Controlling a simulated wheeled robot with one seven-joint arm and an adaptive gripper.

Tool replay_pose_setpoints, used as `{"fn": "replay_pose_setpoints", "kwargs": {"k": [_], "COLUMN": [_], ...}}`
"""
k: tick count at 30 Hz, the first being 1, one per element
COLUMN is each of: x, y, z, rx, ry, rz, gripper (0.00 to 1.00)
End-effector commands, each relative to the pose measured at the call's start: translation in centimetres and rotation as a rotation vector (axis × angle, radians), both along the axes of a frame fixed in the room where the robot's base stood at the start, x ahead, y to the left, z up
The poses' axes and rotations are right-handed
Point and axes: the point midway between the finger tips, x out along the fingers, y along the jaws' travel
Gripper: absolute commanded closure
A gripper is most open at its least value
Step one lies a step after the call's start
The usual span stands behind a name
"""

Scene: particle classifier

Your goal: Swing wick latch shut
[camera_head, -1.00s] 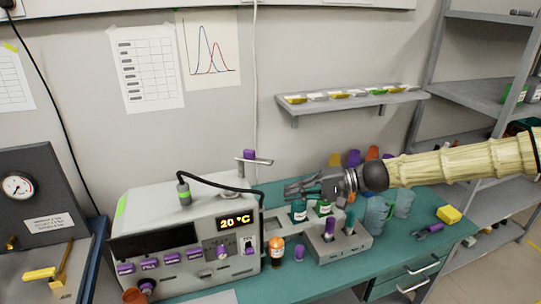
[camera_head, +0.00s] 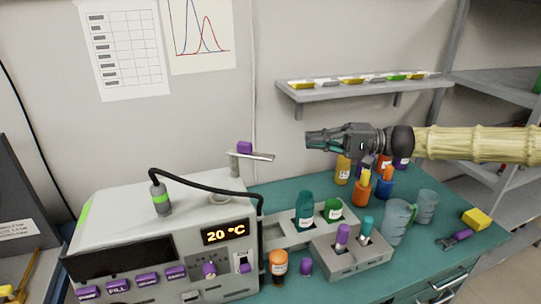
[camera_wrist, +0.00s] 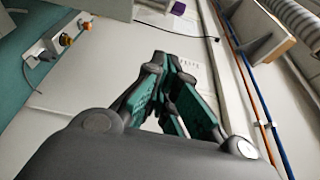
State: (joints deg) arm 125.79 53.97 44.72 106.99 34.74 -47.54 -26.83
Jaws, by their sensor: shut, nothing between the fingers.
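A grey metal lever (camera_head: 258,156) with a purple block (camera_head: 244,147) sits on a short post at the back of the white instrument (camera_head: 120,226); it looks like the wick latch. The lever points right, over the green bench. A purple piece (camera_wrist: 178,8), probably the same block, shows at the top edge of the wrist view. My gripper (camera_head: 309,140) is shut and empty, to the right of the lever's free end and apart from it. In the wrist view the green-padded fingers (camera_wrist: 172,60) come together. Where the lever pivots is unclear.
A black cable (camera_head: 205,184) arcs over the instrument in front of the post. Bottles (camera_head: 305,212), a grey tube block (camera_head: 352,258) and beakers (camera_head: 397,222) crowd the bench below my gripper. A wall shelf (camera_head: 360,90) with small trays is above and to the right.

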Motion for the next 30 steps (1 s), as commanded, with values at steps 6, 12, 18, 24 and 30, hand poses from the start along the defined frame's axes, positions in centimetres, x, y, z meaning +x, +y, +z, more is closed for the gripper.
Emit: {"fn": "replay_pose_setpoints", "kwargs": {"k": [6,12,18,24,30], "x": [-0.1,-0.1,0.0,0.1,0.3], "y": [-0.2,-0.2,0.3,2.7,6.1], "z": [-0.8,-0.8,-0.8,-0.7,-0.7], "rx": [0.001,0.000,0.000,-0.001,-0.001], "ry": [-0.001,-0.001,0.000,0.001,0.001], "rz": [-0.002,-0.002,0.000,0.002,0.004], "gripper": [1.00,1.00,1.00,1.00,1.00]}}
